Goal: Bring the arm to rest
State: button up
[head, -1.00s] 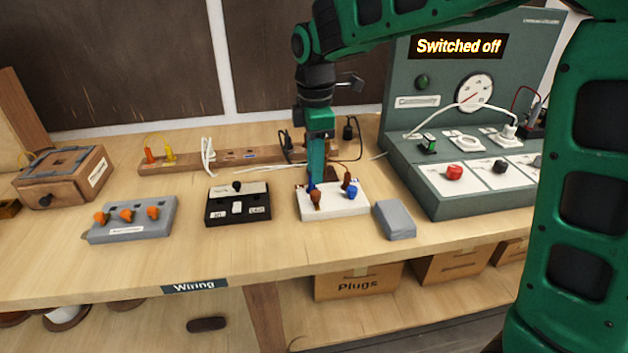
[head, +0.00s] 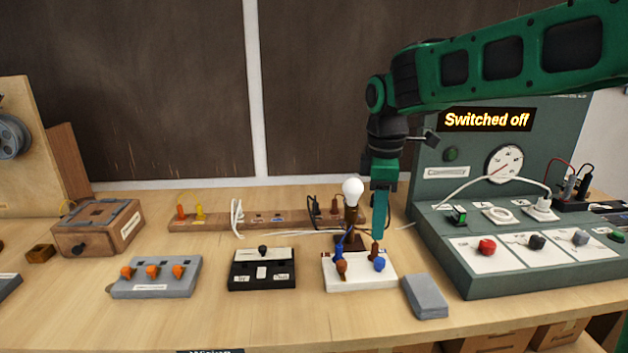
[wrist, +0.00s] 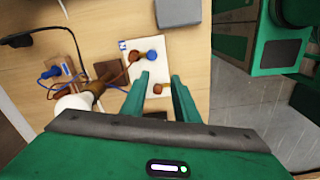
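My gripper (head: 380,228) hangs pointing down above the bench, over the right rear of the white terminal block (head: 340,283). In the wrist view my gripper (wrist: 162,82) has its two fingers apart, with no object held between them. The block's brown and blue knobs show below and beyond the fingertips. A lamp with a white bulb (head: 352,190) stands just behind the block, to the left of my gripper in the head view. My upper arm reaches in from the right.
A grey block (head: 425,297) lies right of the terminal block. The green test panel (head: 520,272) reads "Switched off". A black switch box (head: 262,285), a grey box with orange knobs (head: 155,290) and a power strip (head: 215,221) stand to the left. Air above the left bench is clear.

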jog(key=s+d+f+m, duration=0.2)
jog(key=s+d+m, duration=0.45)
jog(key=d, duration=0.25)
jog(key=s+d+f+m, duration=0.1)
jog(key=s+d+m, duration=0.5)
jog(key=d, duration=0.4)
jog(key=s+d+f+m, duration=0.2)
jog(key=s+f+m, duration=0.1)
jog(key=s, duration=0.4)
jog(key=s+d+f+m, duration=0.3)
jog(key=s+m, duration=0.3)
jog(key=s, duration=0.2)
jog(key=shift+s+d, duration=0.2)
jog(key=shift+s, duration=0.1)
jog(key=shift+w+f, duration=0.2)
jog(key=shift+w, duration=0.45)
